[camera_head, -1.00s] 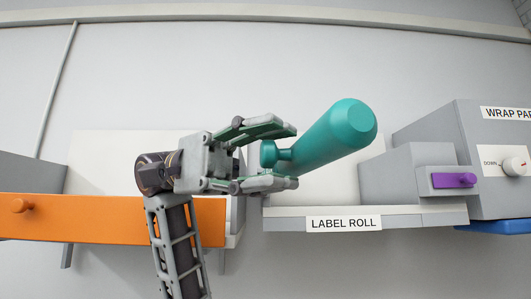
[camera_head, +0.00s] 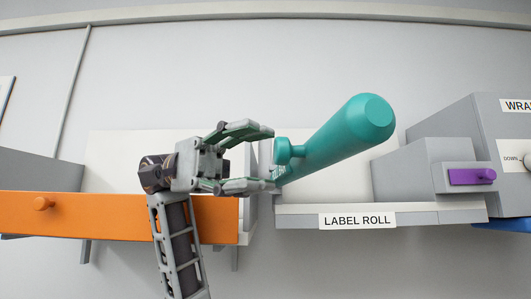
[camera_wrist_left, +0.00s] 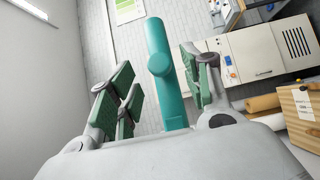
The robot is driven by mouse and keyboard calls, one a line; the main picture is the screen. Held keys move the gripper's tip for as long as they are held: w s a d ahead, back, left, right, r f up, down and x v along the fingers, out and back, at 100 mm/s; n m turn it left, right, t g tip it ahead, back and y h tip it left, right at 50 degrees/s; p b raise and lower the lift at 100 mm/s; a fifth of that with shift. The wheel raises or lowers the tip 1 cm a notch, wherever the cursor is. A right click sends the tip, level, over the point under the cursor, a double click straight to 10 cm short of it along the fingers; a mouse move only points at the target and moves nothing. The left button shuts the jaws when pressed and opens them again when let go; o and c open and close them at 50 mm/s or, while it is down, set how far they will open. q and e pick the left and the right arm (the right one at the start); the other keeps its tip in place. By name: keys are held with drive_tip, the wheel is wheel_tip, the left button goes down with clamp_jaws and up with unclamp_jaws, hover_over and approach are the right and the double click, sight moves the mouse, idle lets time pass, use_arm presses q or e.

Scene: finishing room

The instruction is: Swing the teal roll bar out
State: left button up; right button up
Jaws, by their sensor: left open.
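The teal roll bar (camera_head: 340,135) is a thick cylinder that sticks out toward the upper right above the ledge marked LABEL ROLL (camera_head: 357,221). A short teal knob (camera_head: 289,151) stands on its side near the lower left end. My left gripper (camera_head: 273,158) is open, with its fingertips at the knob's left side and nothing held. In the left wrist view the bar (camera_wrist_left: 156,45) stands upright in the picture, with its knob (camera_wrist_left: 161,63) facing me in the gap between the open fingers (camera_wrist_left: 158,70). Whether a fingertip touches the bar is unclear. My right gripper is not in view.
An orange panel with a knob (camera_head: 100,212) lies left, behind my left arm. A grey unit with a purple handle (camera_head: 472,177) stands right of the bar, beside a larger grey box (camera_head: 470,115). The wall above is clear. The wrist view shows a wooden box (camera_wrist_left: 300,125).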

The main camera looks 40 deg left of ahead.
use_arm(q)
drive_tip(key=shift+s+a+r, duration=0.1)
drive_tip(key=shift+a, duration=0.35)
drive_tip(key=shift+s+a+r, duration=0.1)
drive_tip(key=shift+a, duration=0.3)
drive_tip(key=shift+a+r, duration=0.1)
drive_tip(key=shift+r, duration=0.05)
